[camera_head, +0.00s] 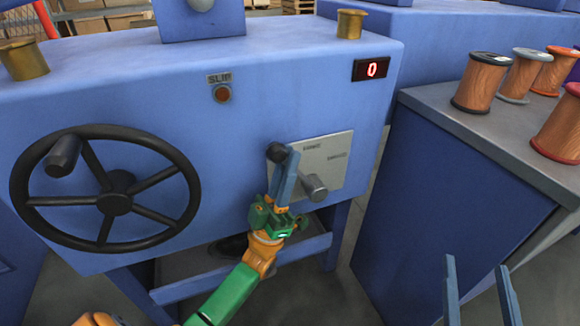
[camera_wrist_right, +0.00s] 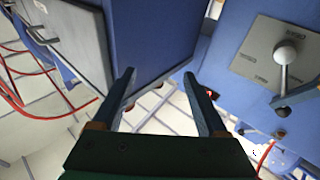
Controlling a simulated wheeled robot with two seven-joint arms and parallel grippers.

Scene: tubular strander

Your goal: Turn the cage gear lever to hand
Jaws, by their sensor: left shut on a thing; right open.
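The cage gear lever is on a light grey plate (camera_head: 330,150) on the front of the blue machine. Its grey hub (camera_head: 316,188) sticks out at the plate's lower middle, and its dark knob (camera_head: 277,152) is at the plate's upper left edge. My left gripper (camera_head: 284,165) is shut on the lever near the knob, and its fingers hide much of the lever arm. In the right wrist view the pale round hub (camera_wrist_right: 285,52) and the lever arm show on the plate (camera_wrist_right: 250,62). The plate's labels are too small to read. My right gripper (camera_head: 480,285) is open and empty, away from the lever.
A black handwheel (camera_head: 115,204) is left of the lever. A SLIP lamp (camera_head: 222,94) and a red display reading 0 (camera_head: 371,70) are above. A blue bench (camera_head: 450,140) with several spools (camera_head: 482,82) stands at right.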

